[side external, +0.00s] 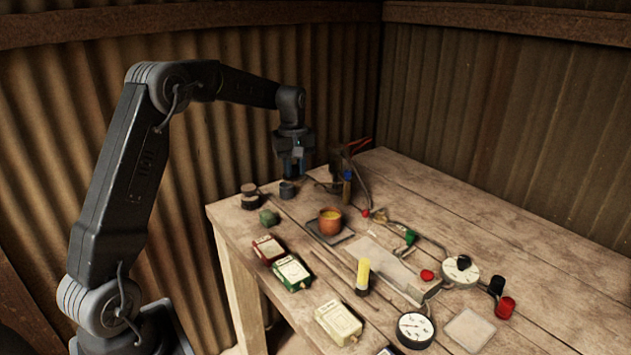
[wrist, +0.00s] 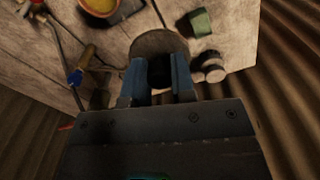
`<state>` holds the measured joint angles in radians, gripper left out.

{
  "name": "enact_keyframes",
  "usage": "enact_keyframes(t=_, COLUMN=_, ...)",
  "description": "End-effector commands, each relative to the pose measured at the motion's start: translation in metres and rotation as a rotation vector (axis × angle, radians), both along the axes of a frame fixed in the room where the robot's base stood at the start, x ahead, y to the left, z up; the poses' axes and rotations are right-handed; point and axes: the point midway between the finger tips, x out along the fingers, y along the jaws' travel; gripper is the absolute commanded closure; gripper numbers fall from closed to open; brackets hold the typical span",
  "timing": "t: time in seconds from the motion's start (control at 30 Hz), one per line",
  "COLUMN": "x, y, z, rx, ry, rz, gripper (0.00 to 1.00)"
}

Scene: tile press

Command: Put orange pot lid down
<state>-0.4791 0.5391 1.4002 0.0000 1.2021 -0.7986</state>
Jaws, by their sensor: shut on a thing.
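The orange pot (side external: 330,221) stands on a dark square mat (side external: 318,240) on the bench, open at the top with yellow inside. It also shows at the top edge of the wrist view (wrist: 98,8). My gripper (side external: 291,172) is near the bench's back left, left of and behind the pot. In the wrist view its blue fingers (wrist: 159,62) are shut on a dark part of a round grey-brown disc, which looks like the pot lid (wrist: 158,42). The lid is apart from the pot. I cannot tell whether it touches the bench.
Two dark round jars (wrist: 208,68) and a green block (wrist: 200,22) are close beside the lid. A blue-handled tool (side external: 347,186) stands right of the gripper. Small boxes (side external: 292,272), gauges (side external: 414,330) and a yellow-topped bottle (side external: 363,275) occupy the front.

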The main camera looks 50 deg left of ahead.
Motion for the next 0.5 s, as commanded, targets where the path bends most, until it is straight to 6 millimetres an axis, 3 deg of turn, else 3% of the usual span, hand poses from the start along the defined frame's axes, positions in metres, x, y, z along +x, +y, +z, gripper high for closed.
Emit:
enact_keyframes(t=0.13, x=-0.012, y=0.012, z=0.01, rx=0.001, ry=-0.001, rz=0.002, gripper=0.99)
enact_keyframes(t=0.23, x=-0.019, y=0.008, z=0.009, rx=-0.001, ry=0.001, rz=0.002, gripper=0.99)
enact_keyframes(t=0.5, x=-0.052, y=-0.037, z=-0.015, rx=-0.001, ry=0.002, rz=0.017, gripper=0.99)
